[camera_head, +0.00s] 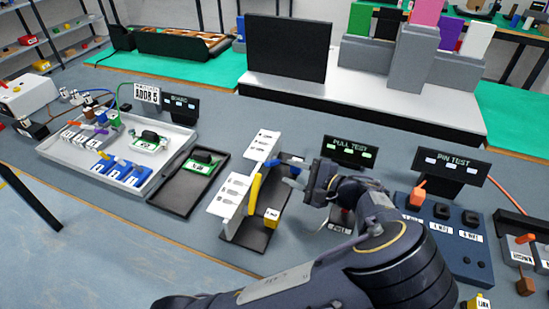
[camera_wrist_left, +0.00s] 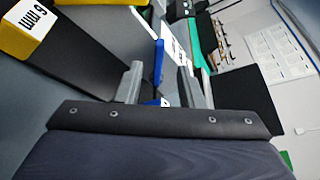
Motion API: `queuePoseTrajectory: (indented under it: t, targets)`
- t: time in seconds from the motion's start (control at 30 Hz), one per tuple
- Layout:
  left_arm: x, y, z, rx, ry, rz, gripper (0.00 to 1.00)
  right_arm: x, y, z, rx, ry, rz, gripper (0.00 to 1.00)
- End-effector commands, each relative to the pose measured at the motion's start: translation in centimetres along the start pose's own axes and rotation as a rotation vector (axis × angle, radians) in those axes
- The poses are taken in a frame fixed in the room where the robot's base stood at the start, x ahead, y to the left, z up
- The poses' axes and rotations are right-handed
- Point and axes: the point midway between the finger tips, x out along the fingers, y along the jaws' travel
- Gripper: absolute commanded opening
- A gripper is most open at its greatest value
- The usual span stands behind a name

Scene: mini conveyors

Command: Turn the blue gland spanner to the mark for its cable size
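The blue gland spanner (camera_head: 286,159) sits on the far part of a black stand with white marked panels (camera_head: 263,146). In the left wrist view a blue upright part (camera_wrist_left: 158,62), apparently the spanner, shows between my fingers. My left gripper (camera_head: 291,176) points left beside the stand, close to the spanner. Its two fingers (camera_wrist_left: 160,86) are apart, with visible gaps on both sides of the blue part. I cannot tell if either touches it. A yellow handle (camera_head: 254,194) and a yellow block (camera_head: 272,217), reading "6 mm" in the wrist view (camera_wrist_left: 22,28), are on the near part.
A black tray with a green board (camera_head: 200,165) lies left of the stand. The PULL TEST display (camera_head: 348,151) stands behind my gripper. A dark blue button panel (camera_head: 455,235) and the PIN TEST display (camera_head: 453,161) are to the right. My forearm covers the front right.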

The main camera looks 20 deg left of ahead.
Motion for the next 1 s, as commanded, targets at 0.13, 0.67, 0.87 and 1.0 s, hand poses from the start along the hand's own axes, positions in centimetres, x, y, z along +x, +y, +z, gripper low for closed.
queuePoseTrajectory:
  t: [0.13,0.67,0.87,1.0]
  targets:
    - [2.2,0.0,0.1,0.0,-0.005,0.002,0.35,-0.2,-0.1,-0.1,0.0,0.0,0.0,0.53]
    - [7.2,0.0,0.0,0.0,0.0,0.0,0.35,-0.5,-0.2,-0.2,0.0,0.0,0.0,0.53]
    - [7.2,0.0,0.0,0.0,0.0,0.0,0.28,-0.5,-0.2,-0.2,0.0,0.0,0.0,0.53]
    - [7.2,0.0,0.0,0.0,0.0,0.0,0.1,-0.5,-0.2,-0.2,0.0,0.0,0.0,0.53]
